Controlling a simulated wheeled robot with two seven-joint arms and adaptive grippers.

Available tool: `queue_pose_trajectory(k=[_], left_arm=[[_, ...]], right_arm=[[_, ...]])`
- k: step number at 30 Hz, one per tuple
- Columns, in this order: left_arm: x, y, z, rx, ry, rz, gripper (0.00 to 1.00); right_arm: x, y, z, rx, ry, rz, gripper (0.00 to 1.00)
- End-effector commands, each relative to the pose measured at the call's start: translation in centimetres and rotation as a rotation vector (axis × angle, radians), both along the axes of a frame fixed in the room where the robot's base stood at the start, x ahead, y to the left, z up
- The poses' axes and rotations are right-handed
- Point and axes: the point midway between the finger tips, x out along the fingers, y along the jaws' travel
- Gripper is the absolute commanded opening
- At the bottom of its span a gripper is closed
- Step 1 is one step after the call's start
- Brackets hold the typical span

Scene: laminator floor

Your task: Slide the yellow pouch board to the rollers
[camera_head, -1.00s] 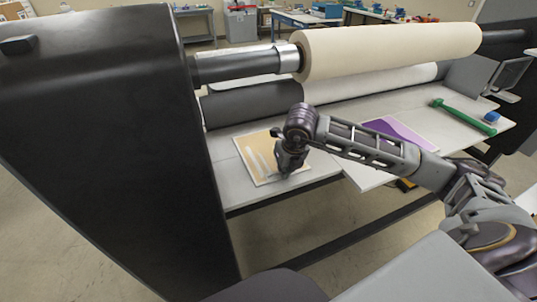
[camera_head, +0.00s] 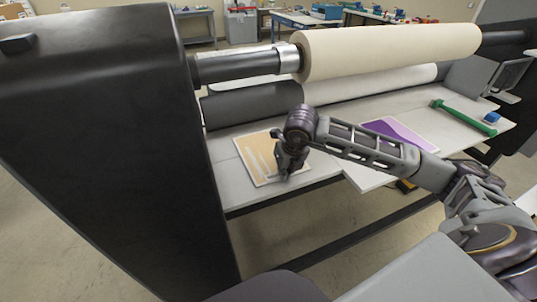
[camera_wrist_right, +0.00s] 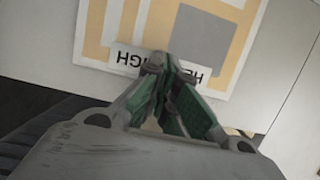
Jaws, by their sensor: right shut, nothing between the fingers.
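The yellow pouch board (camera_head: 258,152) lies flat on the white feed table, in front of the dark lower roller (camera_head: 250,103). In the right wrist view the board (camera_wrist_right: 122,22) shows yellow and white shapes, a grey square and a printed label strip along its near edge. My right gripper (camera_head: 284,176) is at the board's near right edge, fingers pointing down. In the wrist view its green-sided fingers (camera_wrist_right: 163,66) are together over the label, with nothing between them. Whether the fingertips touch the board is unclear. My left gripper is not in view.
A large cream roll (camera_head: 390,50) hangs above the rollers. A purple board (camera_head: 398,132) lies to the right on the table (camera_head: 225,172), with a green-handled tool (camera_head: 463,118) and a blue item (camera_head: 491,117) beyond. A black machine side panel (camera_head: 110,150) stands at left.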

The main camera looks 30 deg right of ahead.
Motion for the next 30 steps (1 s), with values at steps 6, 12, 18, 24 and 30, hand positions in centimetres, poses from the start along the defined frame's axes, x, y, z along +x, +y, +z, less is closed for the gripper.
queue_pose_trajectory(k=[6,12,18,24,30], left_arm=[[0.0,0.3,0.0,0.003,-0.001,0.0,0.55],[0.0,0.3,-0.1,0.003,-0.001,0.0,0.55],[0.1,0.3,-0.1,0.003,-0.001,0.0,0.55],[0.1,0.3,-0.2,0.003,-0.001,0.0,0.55],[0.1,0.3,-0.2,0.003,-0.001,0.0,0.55]], right_arm=[[0.0,0.0,-0.1,0.0,0.002,0.0,0.0],[0.3,0.0,-0.1,0.0,0.002,-0.001,0.0],[0.6,0.0,-0.1,0.0,0.002,-0.001,0.0],[0.9,0.0,-0.1,0.0,0.001,-0.001,0.0],[1.2,-0.1,-0.1,0.0,0.002,-0.001,0.0]])
